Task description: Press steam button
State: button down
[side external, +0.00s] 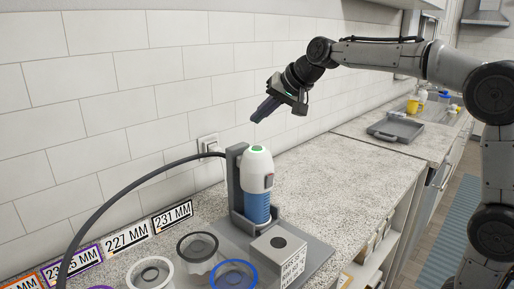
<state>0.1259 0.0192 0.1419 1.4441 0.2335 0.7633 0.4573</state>
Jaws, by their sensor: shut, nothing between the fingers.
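A white and blue handheld device (258,175) stands upright in a dark grey holder (236,185) on the counter. A green round button (258,149) is on its top, and a small grey switch is on its side. A light grey box (270,254) in front has a dark round spot (278,242) on top and a printed label too small to read fully. I cannot tell which one is the steam button. My gripper (255,118) is shut and empty, in the air above the device, with its fingers pointing down and left. It appears apart from everything.
A black cable (115,196) arcs from the holder to the lower left. Round rimmed cups (197,250) and size signs (127,236) stand at the front left. A tiled wall (120,90) is behind. The counter right of the device is clear up to a grey tray (396,130).

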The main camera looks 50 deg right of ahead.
aim_at(260, 149)
jog(key=shift+f, duration=2.45)
jog(key=shift+f, duration=0.15)
jog(key=shift+f, duration=0.25)
jog(key=shift+f, duration=0.5)
dwell(1.0)
jog(key=shift+r, duration=0.9)
jog(key=shift+r, duration=0.1)
jog(key=shift+r, duration=2.4)
